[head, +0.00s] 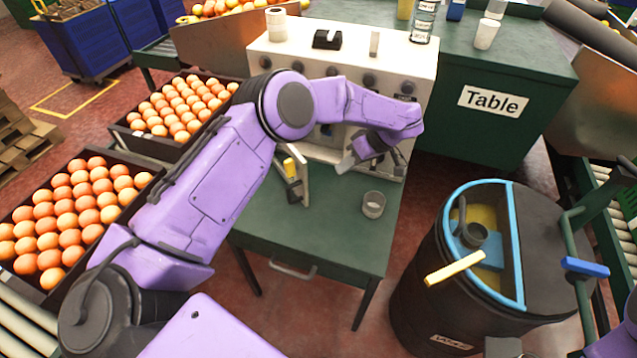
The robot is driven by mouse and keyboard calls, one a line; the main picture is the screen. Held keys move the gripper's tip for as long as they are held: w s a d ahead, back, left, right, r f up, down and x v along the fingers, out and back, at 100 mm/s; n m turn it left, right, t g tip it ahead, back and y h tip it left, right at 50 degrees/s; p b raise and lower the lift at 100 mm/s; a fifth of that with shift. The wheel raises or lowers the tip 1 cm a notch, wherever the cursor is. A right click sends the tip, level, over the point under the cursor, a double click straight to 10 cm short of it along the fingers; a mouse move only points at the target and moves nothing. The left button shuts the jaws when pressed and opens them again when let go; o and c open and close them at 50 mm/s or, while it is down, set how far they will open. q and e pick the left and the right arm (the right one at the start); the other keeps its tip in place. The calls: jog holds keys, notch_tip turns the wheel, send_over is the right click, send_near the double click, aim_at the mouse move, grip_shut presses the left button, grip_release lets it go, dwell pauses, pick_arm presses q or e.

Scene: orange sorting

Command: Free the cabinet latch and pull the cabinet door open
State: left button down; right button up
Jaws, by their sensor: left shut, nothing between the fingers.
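A cream cabinet-like unit (284,50) with a row of dark knobs stands at the back of a green table. My left arm crosses in front of it and hides much of its front. My left gripper (347,162) is shut and empty, low in front of the unit's front face. I cannot tell whether it touches anything. An upright pale panel edge with a yellow-handled piece (290,168) stands left of the gripper; I cannot tell whether this is the door or the latch. No latch shows clearly. My right gripper is not in view.
A dark barrel (420,290) with a blue rim stands right. Egg-like oranges fill crates (118,212) at left. A green counter marked "Table" (530,75) stands behind.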

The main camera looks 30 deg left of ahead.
pick_arm(q)
jog(key=s+a+f+p, duration=0.1)
jog(key=s+a+f, duration=0.1)
jog(key=s+a+f+p, duration=0.1)
jog(key=s+a+f, duration=0.2)
jog(key=shift+s+a+f, duration=0.1)
jog(key=shift+s, duration=0.15)
